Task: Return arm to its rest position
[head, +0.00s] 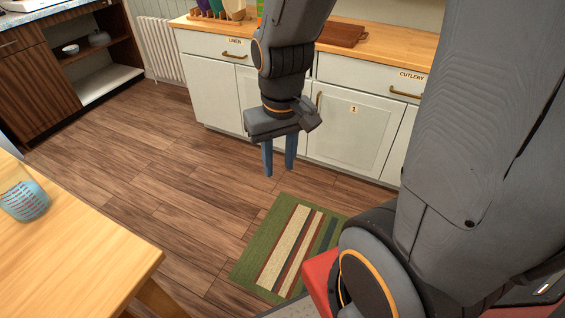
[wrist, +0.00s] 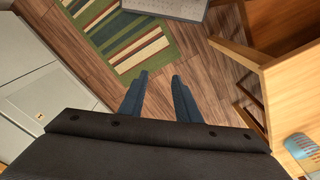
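My gripper (head: 280,160) hangs in the air over the wooden floor, in front of the white cabinets, with its fingers pointing down. Its two blue fingers stand apart with nothing between them. In the wrist view my gripper (wrist: 158,88) is also empty, with bare floor showing between the fingertips. My arm comes down from the top of the head view, and a large grey link of mine fills the right side.
White cabinets (head: 355,130) with a wooden counter stand behind my gripper. A striped green rug (head: 262,236) lies on the floor. A wooden table (head: 75,250) with a blue patterned cup (head: 24,200) is at left. A white radiator (head: 160,50) stands behind. Open floor lies between.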

